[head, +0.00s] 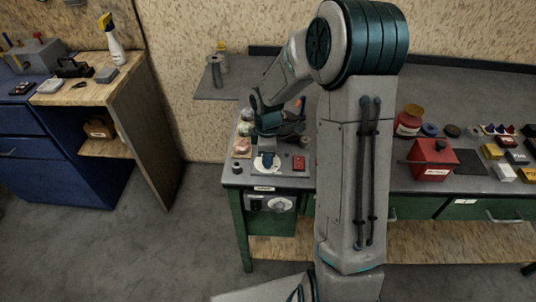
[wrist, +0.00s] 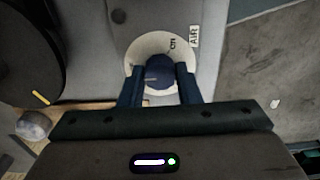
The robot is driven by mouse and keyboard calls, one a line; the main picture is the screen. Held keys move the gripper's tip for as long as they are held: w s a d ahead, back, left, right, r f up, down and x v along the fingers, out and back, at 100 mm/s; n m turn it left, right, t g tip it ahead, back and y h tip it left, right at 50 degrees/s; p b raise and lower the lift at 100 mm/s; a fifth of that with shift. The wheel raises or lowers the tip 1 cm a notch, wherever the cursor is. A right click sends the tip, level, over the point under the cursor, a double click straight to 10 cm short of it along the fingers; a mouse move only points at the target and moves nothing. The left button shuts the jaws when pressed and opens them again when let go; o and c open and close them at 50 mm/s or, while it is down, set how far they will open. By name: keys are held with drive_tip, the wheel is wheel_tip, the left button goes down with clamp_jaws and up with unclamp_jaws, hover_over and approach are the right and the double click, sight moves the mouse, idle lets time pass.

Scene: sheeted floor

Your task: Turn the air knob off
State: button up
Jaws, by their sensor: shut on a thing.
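The air knob (wrist: 160,72) is a dark blue round knob on a pale round dial plate (wrist: 140,47), with a label reading AIR beside it in the wrist view. A marking beside the knob is too small to read surely. My gripper (wrist: 160,86) has its two dark blue fingers on either side of the knob and is shut on it. In the head view my gripper (head: 267,160) points down at the white dial plate (head: 259,168) near the front left corner of the workbench. The knob is mostly hidden there by the fingers.
Small round items stand behind and left. A red box (head: 432,159) stands farther right, beyond my arm. Open floor lies left of the bench.

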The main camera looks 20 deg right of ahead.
idle(0.3)
drive_tip(key=o, duration=1)
drive_tip(key=shift+r, duration=0.1)
wheel_tip(320, 180, up, 14)
drive_tip(key=shift+f, duration=0.15)
